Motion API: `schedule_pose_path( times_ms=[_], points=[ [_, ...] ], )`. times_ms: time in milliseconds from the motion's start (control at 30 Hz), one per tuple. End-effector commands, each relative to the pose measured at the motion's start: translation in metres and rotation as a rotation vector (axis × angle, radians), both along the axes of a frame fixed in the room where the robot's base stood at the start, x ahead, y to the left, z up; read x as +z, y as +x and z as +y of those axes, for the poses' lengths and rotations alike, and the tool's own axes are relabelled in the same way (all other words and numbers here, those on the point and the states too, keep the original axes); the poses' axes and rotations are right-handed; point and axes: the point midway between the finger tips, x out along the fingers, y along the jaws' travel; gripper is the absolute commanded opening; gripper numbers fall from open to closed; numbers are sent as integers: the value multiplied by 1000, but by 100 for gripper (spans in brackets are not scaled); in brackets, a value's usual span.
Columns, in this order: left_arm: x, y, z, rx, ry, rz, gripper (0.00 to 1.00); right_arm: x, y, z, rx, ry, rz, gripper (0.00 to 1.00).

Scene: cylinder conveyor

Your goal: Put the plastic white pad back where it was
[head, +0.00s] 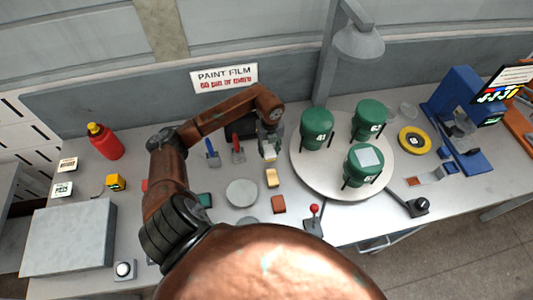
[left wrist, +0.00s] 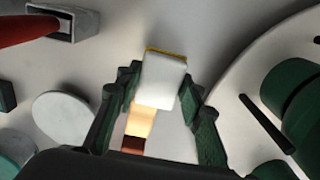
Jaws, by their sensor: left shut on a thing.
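The white pad (left wrist: 162,82) is held between the fingers of my left gripper (left wrist: 158,88) in the left wrist view, with a thin yellow edge along its far side. In the head view my left gripper (head: 269,143) points down at the table's middle, left of the round turntable, and the white pad (head: 269,153) shows at its fingertips. A tan-yellow pad (head: 272,178) and a red-brown pad (head: 278,204) lie in a row in front of it. I cannot tell whether the white pad touches the table. My right gripper is in neither view.
Green cylinders (head: 317,130) stand on the round turntable (head: 310,172); the front one has a pale square on top. A grey disc (head: 242,193), a red-knobbed lever (head: 314,216) and blue and red tools (head: 212,152) are nearby. A lamp (head: 358,42) hangs behind.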

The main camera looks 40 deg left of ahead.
Motion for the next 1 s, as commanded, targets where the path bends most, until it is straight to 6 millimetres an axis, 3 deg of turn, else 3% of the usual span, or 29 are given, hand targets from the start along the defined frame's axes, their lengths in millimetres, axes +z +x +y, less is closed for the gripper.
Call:
schedule_pose_path(
  times_ms=[333, 533, 933, 967, 1000],
  points=[
    [-24, 5, 19, 1, -1, 1, 0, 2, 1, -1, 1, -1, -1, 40],
    [-51, 5, 18, 1, -3, 0, 0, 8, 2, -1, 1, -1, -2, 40],
    [-58, 6, 19, -1, 1, -1, 0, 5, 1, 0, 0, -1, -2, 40],
    [-57, 5, 19, -1, 0, 0, 37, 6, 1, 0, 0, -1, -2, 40],
    [-57, 5, 19, -1, 1, -1, 40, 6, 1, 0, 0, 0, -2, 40]
  ],
)
